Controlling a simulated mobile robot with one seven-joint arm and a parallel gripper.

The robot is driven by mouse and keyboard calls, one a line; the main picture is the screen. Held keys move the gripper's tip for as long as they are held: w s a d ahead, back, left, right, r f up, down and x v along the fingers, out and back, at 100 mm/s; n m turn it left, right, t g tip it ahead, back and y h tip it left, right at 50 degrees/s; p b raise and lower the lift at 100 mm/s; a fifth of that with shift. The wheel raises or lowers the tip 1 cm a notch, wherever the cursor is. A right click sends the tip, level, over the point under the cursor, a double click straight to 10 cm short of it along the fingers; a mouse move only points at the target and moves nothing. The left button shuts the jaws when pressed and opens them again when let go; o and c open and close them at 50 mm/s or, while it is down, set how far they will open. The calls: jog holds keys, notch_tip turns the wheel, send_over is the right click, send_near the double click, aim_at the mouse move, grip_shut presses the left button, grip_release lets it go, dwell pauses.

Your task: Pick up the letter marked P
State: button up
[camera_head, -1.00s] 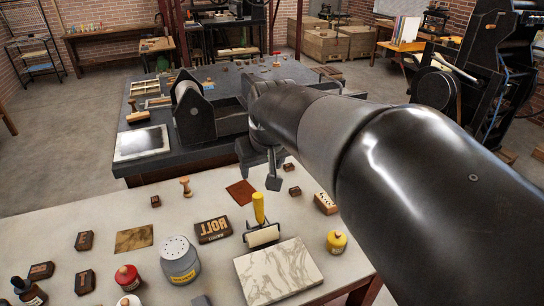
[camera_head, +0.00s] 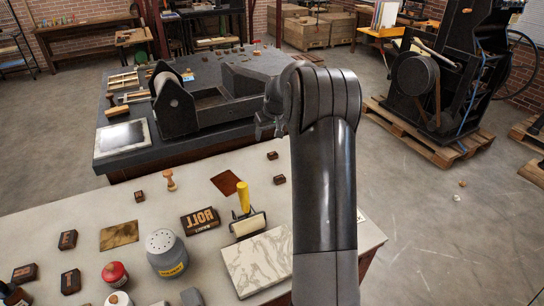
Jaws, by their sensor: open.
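Several dark brown letter blocks lie on the pale table (camera_head: 215,170). One letter block (camera_head: 68,240) is at the left, with another (camera_head: 25,273) and a third (camera_head: 70,281) nearer the front. Smaller dark blocks lie farther back, one (camera_head: 140,196) at left and two at right (camera_head: 272,155), (camera_head: 279,179). Their marks are too small to read, so I cannot tell which is P. My gripper (camera_head: 265,130) is open and empty, raised beyond the table's back edge and partly hidden by my wrist. It is apart from all blocks.
A dark block with raised lettering (camera_head: 200,221), a yellow-handled roller (camera_head: 246,213), a marble slab (camera_head: 258,264), a grey shaker can (camera_head: 166,252) and a red-topped jar (camera_head: 115,274) crowd the front. A dark press table (camera_head: 215,118) stands behind. My arm hides the pale table's right part.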

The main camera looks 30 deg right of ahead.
send_near(273, 153)
jog(key=f, duration=0.2)
jog(key=w+f, duration=0.1)
jog(key=shift+a, duration=0.4)
jog(key=shift+d+x, duration=0.15)
jog(key=shift+x, duration=1.2)
jog(key=shift+d+x, duration=0.15)
jog(key=shift+x, duration=1.2)
jog(key=shift+c, duration=0.3)
jog(key=c, duration=1.1)
jog(key=shift+o, duration=0.2)
jog(key=shift+r, duration=0.1)
